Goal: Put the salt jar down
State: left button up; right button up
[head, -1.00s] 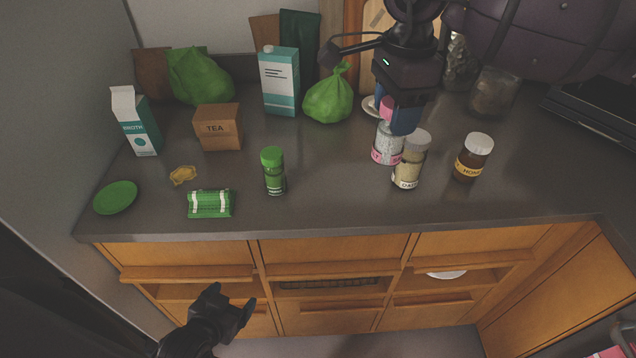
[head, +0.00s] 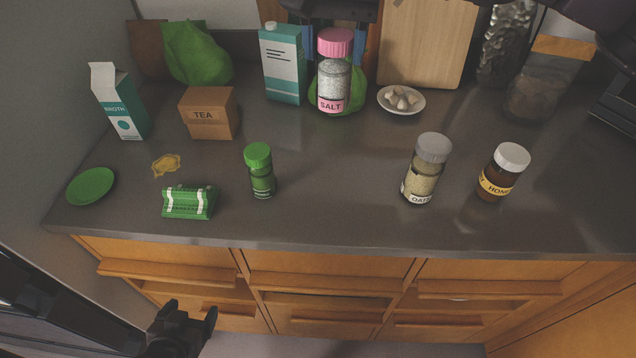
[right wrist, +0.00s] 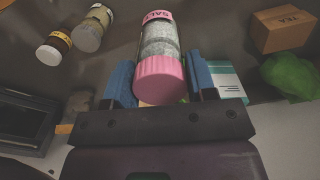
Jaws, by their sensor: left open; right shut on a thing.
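The salt jar (head: 334,72) has a pink lid, white contents and a pink SALT label. In the head view it is upright in front of a green bag, near the back of the counter. My right gripper (right wrist: 160,84) is shut on the salt jar, with a blue finger on each side of it; the jar also shows in the right wrist view (right wrist: 160,45). It appears to be held above the counter (head: 330,200); its exact height is hard to tell. My left gripper (head: 190,318) is open and empty, low in front of the drawers.
An oats jar (head: 424,170) and a honey jar (head: 502,172) stand at the right. A green-lidded shaker (head: 260,172) stands left of centre. A small plate of garlic (head: 401,99) lies right of the salt jar. The counter's middle is clear.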

jog(key=shift+d+n, duration=0.2)
jog(key=shift+n, duration=0.5)
jog(key=shift+s, duration=0.2)
jog(key=shift+f, duration=0.45)
notch_tip(320, 180, down, 19)
jog(key=shift+w+f, duration=0.1)
